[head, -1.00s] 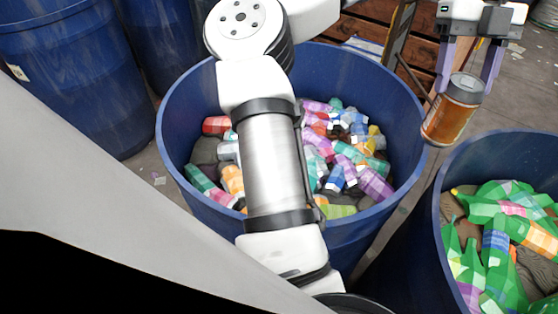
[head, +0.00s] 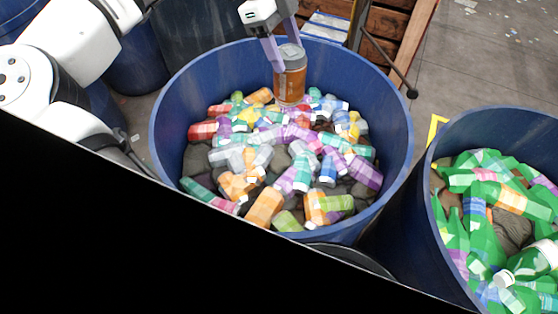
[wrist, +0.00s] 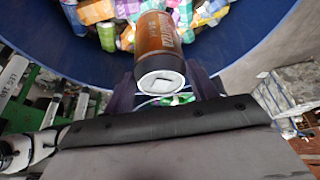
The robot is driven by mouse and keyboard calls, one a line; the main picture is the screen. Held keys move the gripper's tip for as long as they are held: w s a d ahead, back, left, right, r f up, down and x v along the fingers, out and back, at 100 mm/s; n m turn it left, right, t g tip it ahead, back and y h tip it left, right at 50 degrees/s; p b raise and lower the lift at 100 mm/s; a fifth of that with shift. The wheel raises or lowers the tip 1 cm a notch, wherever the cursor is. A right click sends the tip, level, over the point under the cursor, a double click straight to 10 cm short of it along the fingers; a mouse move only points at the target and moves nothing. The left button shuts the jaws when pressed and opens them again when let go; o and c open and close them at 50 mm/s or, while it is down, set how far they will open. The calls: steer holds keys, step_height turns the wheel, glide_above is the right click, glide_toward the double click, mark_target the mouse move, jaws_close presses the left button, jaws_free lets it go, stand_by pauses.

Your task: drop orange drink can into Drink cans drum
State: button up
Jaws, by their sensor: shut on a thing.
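The orange drink can (head: 291,78) has a grey top and hangs upright over the far half of the middle blue drum (head: 384,110). My gripper (head: 282,48) is above it, with purple fingers shut on its upper part. In the wrist view the can (wrist: 162,42) shows its silver end with a pull tab, between the fingers of my gripper (wrist: 163,88). The drum holds many coloured bottles and containers, and the can appears above them, inside the rim as seen from the head. I see no readable label naming the drum.
A second blue drum (head: 437,205) at right holds green bottles. More blue drums (head: 135,62) stand at back left. A wooden crate (head: 392,35) and a thin dark bar with a knob (head: 412,93) stand behind the middle drum. Open floor lies at upper right.

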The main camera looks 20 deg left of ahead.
steer(key=shift+f+b, duration=2.2)
steer(key=shift+f, duration=0.8)
steer(key=o, duration=1.2)
steer(key=shift+o, duration=0.2)
steer(key=shift+r, duration=0.1)
steer(key=v, duration=1.3)
steer(key=shift+r+b, duration=0.35)
steer(key=shift+a+f, duration=0.1)
